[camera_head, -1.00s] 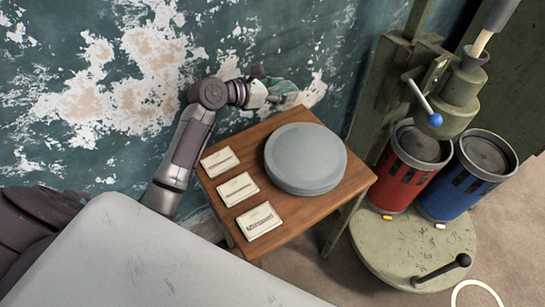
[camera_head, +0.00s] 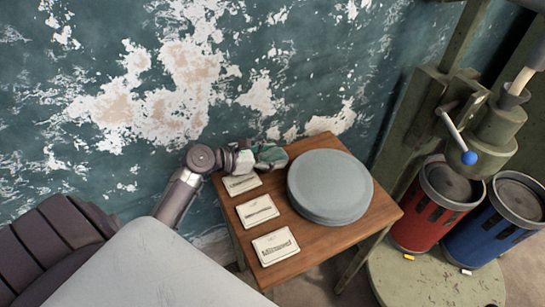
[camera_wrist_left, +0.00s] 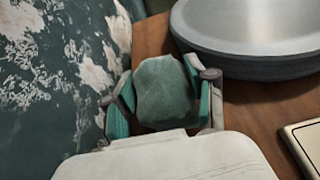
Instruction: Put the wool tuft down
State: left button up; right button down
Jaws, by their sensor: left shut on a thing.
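The wool tuft (camera_wrist_left: 165,90) is a rounded grey-green lump between the green-padded fingers of my left gripper (camera_wrist_left: 164,100) in the left wrist view. In the head view my left gripper (camera_head: 266,158) is shut on the tuft (camera_head: 272,156), at the far left edge of the small wooden table (camera_head: 310,243). It is beyond the nearest card and left of the grey round disc. I cannot tell whether the tuft touches the tabletop. My right gripper is not in view.
A thick grey disc (camera_head: 330,185) fills the table's right part. Cards lie along its left side: one far (camera_head: 242,184), one middle (camera_head: 257,211), one near (camera_head: 276,247). A peeling wall (camera_head: 150,90) stands close behind. A red canister (camera_head: 432,210) and a blue canister (camera_head: 497,225) stand right.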

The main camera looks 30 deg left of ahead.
pick_arm(q)
jog(key=o, duration=0.9)
